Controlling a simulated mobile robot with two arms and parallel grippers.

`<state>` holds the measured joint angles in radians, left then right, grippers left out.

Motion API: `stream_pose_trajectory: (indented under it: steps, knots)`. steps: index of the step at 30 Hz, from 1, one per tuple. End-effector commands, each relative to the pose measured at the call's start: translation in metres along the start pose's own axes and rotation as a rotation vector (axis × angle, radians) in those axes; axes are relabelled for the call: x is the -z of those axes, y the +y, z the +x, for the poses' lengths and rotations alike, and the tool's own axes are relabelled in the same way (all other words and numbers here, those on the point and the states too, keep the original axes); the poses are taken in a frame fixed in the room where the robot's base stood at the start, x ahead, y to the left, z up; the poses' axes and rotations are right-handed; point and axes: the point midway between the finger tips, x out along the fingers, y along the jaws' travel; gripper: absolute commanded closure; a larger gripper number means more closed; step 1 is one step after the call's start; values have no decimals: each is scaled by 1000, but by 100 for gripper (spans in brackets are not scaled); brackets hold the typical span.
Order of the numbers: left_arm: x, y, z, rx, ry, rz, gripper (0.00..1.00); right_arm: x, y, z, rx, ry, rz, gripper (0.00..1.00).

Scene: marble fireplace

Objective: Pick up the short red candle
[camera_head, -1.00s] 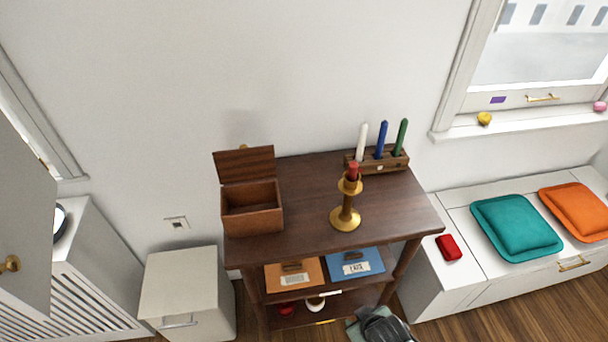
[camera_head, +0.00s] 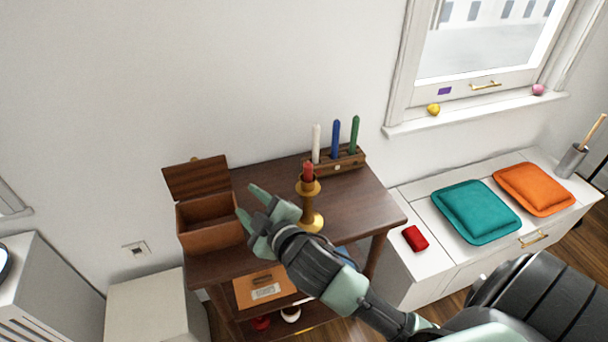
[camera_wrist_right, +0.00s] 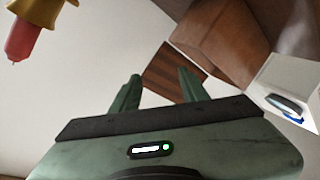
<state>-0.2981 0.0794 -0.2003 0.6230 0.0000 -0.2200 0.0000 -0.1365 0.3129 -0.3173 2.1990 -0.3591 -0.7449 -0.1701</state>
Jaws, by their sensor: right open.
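The short red candle (camera_head: 308,172) stands upright in a brass candlestick (camera_head: 311,213) on the dark wooden table (camera_head: 345,205). In the right wrist view the candle (camera_wrist_right: 20,38) shows at the upper left, in its brass cup (camera_wrist_right: 45,12). My right gripper (camera_head: 248,203) is open and empty, to the left of the candlestick and near the wooden box. It is apart from the candle. The gripper also shows in the right wrist view (camera_wrist_right: 158,88), with the box beyond its fingers. My left gripper is not in view.
An open-lidded wooden box (camera_head: 209,222) stands at the table's left. A wooden holder (camera_head: 338,163) with white, blue and green candles stands behind the candlestick. A white bench with cushions (camera_head: 476,211) and a small red object (camera_head: 415,238) is at right.

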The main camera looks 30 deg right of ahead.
Motion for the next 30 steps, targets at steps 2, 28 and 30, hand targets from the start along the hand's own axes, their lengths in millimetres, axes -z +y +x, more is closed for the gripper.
stream_pose_trajectory:
  steps: [2, 28, 30]
  knots:
    - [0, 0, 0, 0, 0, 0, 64, 38, 20, 11, -64, 134, -107, 55]
    - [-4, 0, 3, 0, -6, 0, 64, 57, 85, -19, -302, -1747, 2430, 55]
    - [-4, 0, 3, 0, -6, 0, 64, 26, 123, -23, -477, -1654, 2350, 55]
